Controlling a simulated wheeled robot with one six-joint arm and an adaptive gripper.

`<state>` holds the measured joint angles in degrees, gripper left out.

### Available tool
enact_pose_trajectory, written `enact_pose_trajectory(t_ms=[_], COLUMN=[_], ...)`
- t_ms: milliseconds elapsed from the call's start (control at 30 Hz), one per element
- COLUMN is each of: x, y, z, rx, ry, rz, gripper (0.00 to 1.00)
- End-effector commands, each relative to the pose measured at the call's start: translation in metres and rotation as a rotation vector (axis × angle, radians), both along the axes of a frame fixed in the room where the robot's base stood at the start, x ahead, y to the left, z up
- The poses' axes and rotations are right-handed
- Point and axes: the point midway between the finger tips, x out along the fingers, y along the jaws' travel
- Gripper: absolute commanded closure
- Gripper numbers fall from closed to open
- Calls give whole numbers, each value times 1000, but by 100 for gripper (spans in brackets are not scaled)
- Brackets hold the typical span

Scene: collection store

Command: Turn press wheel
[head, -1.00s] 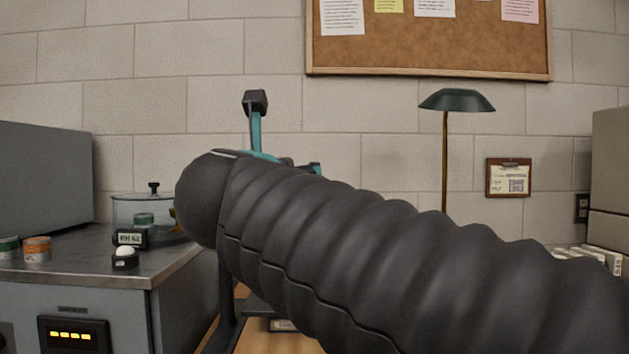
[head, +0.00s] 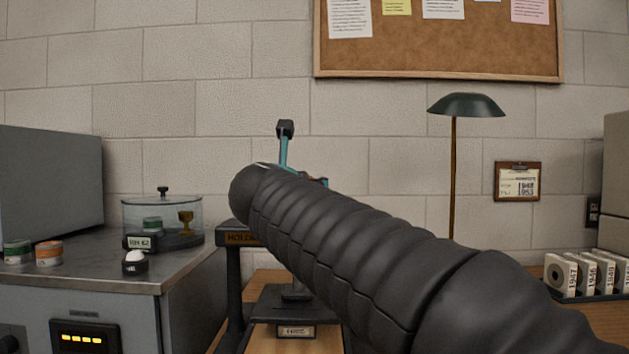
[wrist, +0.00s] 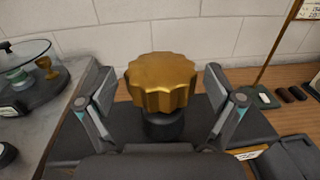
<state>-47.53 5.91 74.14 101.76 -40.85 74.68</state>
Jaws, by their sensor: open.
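The press wheel (wrist: 162,82) is a gold, scalloped knob on a dark round hub, seen in the wrist view. My gripper (wrist: 160,92) is open, with one finger left of the wheel and one right of it. A gap shows between the wheel and each finger, so neither appears to touch it. In the head view my dark arm hides the wheel; one finger of my gripper sticks up behind the arm's end. Part of the black press frame (head: 234,270) shows left of my arm, with a partly covered label.
A steel-topped cabinet (head: 180,270) at left carries a glass-covered dish (head: 140,212), small tins and a humidity display. A green lamp (head: 466,105) stands right, behind my arm. Labelled boxes (head: 590,275) stand at far right. A block wall closes the back.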

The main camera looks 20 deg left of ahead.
Motion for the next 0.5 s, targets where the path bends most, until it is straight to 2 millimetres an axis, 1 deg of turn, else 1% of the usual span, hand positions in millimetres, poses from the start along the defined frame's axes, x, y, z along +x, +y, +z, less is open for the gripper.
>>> enact_pose_trajectory(t_ms=[33,167,433,467,500], x=[4,10,11,11,11], y=[0,1,1,1,1], z=[1,0,0,0,0], rx=[0,0,0,0,-1], ry=[0,0,0,0,0], rz=[-1,-1,-1,-1,-1], gripper=[8,8,8,13,23])
